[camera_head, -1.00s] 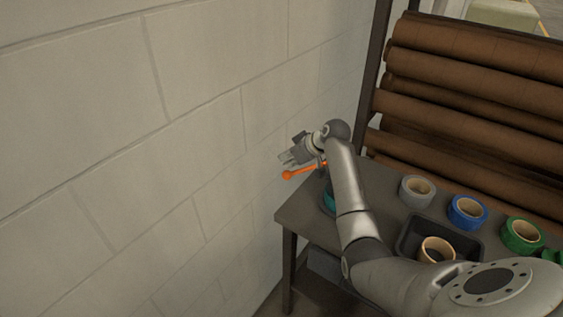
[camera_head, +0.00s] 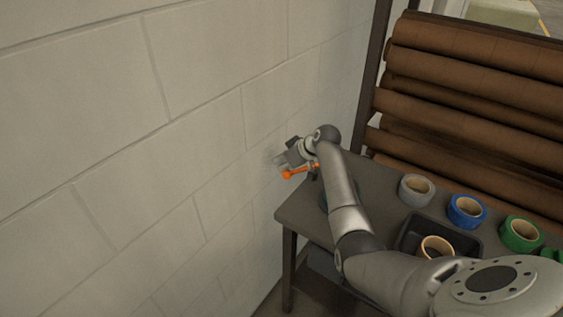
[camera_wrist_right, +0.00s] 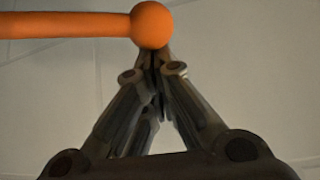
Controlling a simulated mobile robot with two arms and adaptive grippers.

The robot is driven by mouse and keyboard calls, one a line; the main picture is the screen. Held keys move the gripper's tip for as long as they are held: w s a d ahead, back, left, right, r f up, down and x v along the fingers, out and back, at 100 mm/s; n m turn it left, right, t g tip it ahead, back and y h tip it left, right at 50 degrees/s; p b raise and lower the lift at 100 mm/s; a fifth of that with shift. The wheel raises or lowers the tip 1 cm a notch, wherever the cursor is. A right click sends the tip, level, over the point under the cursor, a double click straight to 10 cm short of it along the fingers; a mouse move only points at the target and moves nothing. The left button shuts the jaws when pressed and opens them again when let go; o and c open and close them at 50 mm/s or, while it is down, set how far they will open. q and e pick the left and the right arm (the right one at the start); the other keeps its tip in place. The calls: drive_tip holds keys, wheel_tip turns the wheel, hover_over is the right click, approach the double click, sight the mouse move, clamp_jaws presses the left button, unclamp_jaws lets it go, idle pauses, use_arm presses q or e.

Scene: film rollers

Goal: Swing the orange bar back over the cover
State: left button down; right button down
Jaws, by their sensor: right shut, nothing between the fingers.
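The orange bar (camera_head: 301,172) with a ball at its end sticks out to the left over the table's left end in the head view. The right wrist view shows the orange bar (camera_wrist_right: 65,25) with its ball end in front of my fingertips. My right gripper (camera_head: 279,160) is just above the bar's ball end in the head view, close to the wall. Its fingers (camera_wrist_right: 155,55) are shut with nothing between them; I cannot tell whether they touch the ball. The cover is hidden behind my arm; only a sliver of teal shows there. My left gripper is out of view.
The dark table (camera_head: 300,212) holds a grey tape roll (camera_head: 404,190), a blue one (camera_head: 455,211), a green one (camera_head: 508,234) and a black tray (camera_head: 407,233) with a tan roll (camera_head: 425,250). A block wall (camera_head: 150,150) stands close on the left. Brown rollers (camera_head: 470,95) are stacked behind.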

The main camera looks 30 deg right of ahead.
drive_tip(key=shift+s+n+y, duration=0.3)
drive_tip(key=shift+s+n, duration=0.2)
drive_tip(key=shift+s, duration=0.25)
drive_tip(key=s+d+n+g+y, duration=0.1)
drive_tip(key=s+n+g+y, duration=0.2)
drive_tip(key=s+n, duration=0.3)
drive_tip(key=s, duration=0.5)
drive_tip(key=shift+s+d+y, duration=0.15)
drive_tip(key=shift+y, duration=0.15)
drive_tip(key=shift+f, duration=0.1)
